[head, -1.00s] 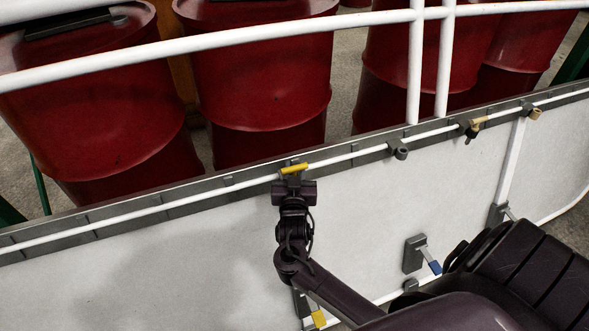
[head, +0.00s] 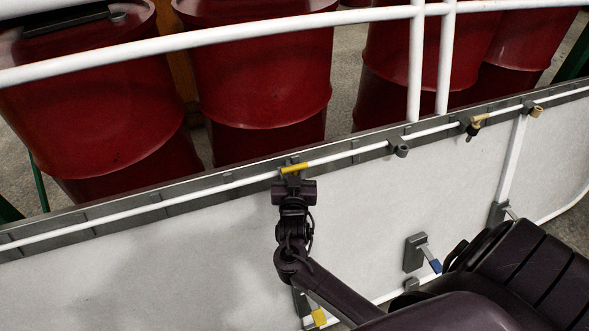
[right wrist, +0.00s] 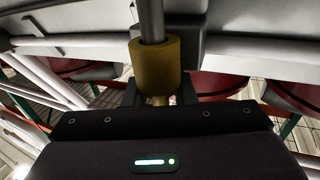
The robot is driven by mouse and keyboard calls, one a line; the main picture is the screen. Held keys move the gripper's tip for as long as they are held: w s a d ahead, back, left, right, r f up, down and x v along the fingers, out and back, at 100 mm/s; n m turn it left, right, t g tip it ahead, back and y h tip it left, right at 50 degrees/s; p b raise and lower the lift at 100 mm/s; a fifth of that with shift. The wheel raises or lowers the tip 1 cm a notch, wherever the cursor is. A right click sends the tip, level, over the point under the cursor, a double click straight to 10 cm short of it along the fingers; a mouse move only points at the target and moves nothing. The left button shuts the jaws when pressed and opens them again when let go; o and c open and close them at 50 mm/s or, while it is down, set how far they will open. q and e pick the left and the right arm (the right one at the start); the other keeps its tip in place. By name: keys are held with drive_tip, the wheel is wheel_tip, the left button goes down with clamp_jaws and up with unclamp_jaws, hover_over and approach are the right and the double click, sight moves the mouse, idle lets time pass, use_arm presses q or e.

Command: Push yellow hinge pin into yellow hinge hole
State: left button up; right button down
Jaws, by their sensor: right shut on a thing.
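My right gripper (head: 293,180) is at the grey upper edge of the white panel, shut on a yellow piece (head: 295,169) that I take for the yellow hinge pin. In the right wrist view a yellow cylinder (right wrist: 155,66) sits just beyond the gripper (right wrist: 157,98), with a grey rod (right wrist: 151,20) running into its far end. A small pale yellow part shows between the fingers. The hinge hole cannot be told apart from the pin here, and how deep the pin sits is not clear. My left gripper is not in view.
A white rail (head: 140,212) runs along the panel (head: 150,275). A grey collar (head: 400,149), a brass-coloured fitting (head: 475,124) and a tan collar (head: 535,110) sit further right. A blue-tipped latch (head: 435,266) is lower down. Red drums (head: 258,70) stand behind.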

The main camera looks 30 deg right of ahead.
drive_tip(key=c, duration=1.1)
unclamp_jaws()
drive_tip(key=shift+f, duration=0.35)
drive_tip(key=shift+b+v, duration=0.35)
drive_tip(key=shift+v, duration=3.65)
drive_tip(key=shift+r, duration=0.1)
